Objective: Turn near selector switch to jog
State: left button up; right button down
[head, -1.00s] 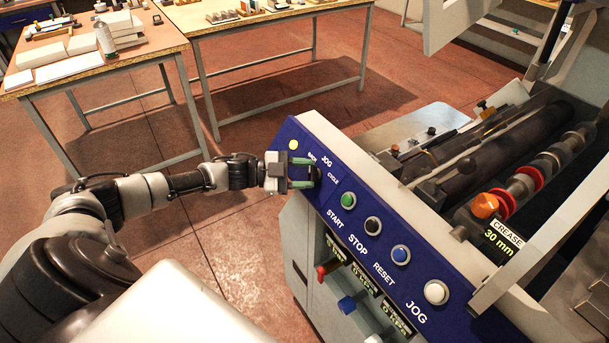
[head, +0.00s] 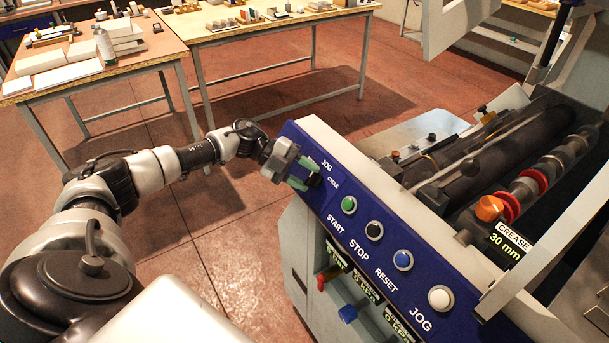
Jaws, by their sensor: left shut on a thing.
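The near selector switch (head: 314,179) is a small black knob at the upper left end of the blue control panel (head: 405,226). The labels JOG and CYCLE show beside it; a further label to the left is partly covered. My left gripper (head: 301,174), with green fingers, is shut on the switch and tilted against the panel. The fingers hide part of the knob, so its exact pointing is hard to tell. My right gripper is not in view.
Green (head: 349,205), black (head: 374,231), blue (head: 403,260) and white (head: 440,298) buttons run along the panel below the switch. Red and blue knobs sit on the front face. Rollers (head: 470,160) lie behind the panel. Tables stand at the back left, with open floor between.

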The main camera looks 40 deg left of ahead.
pick_arm(q)
jog(key=shift+m, duration=0.3)
jog(key=o, duration=0.9)
jog(key=shift+b+v, duration=1.65)
jog(key=shift+v, duration=3.75)
jog(key=shift+w+r, duration=0.1)
jog(key=shift+r, duration=0.05)
